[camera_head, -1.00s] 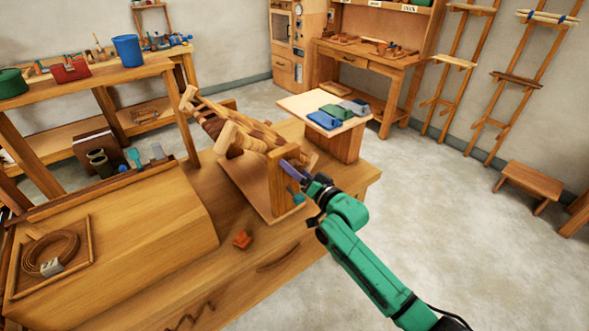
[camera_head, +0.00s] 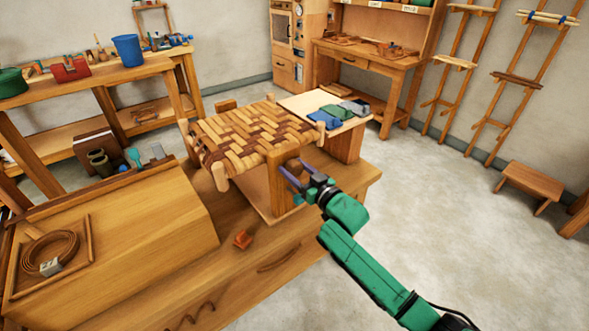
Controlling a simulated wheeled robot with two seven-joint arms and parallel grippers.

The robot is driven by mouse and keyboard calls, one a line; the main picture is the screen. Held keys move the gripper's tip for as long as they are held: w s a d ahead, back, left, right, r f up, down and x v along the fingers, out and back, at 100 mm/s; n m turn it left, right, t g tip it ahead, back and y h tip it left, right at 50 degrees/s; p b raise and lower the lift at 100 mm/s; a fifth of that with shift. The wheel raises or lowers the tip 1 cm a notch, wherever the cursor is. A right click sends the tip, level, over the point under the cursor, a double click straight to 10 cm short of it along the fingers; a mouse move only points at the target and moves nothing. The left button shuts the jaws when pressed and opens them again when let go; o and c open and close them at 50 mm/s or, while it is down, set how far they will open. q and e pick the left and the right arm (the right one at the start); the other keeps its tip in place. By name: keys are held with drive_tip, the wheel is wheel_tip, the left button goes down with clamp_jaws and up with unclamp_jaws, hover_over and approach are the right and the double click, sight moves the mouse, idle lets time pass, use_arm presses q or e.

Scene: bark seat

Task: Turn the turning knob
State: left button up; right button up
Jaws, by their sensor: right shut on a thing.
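The turning knob (camera_head: 292,164) is a small brown piece on the right end of a wooden stand (camera_head: 278,189) on the workbench. My right gripper (camera_head: 293,168) reaches in from the lower right, with its purple fingers around the knob, shut on it. The fingers partly hide the knob. The woven bark seat (camera_head: 243,135), a light and dark checked weave in a wooden frame, is held on the stand beside the knob. Its woven face now points up, nearly level. My left gripper is not in view.
A small orange block (camera_head: 243,239) lies on the bench (camera_head: 190,270) in front of the stand. A sloped wooden box (camera_head: 150,225) fills the left of the bench. A side table (camera_head: 345,140) with folded cloths stands behind.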

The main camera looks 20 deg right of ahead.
idle(0.4)
drive_tip(key=o, duration=1.4)
drive_tip(key=b+v, duration=0.2)
drive_tip(key=v, duration=1.2)
drive_tip(key=shift+s, duration=0.3)
drive_tip(key=shift+f, duration=0.1)
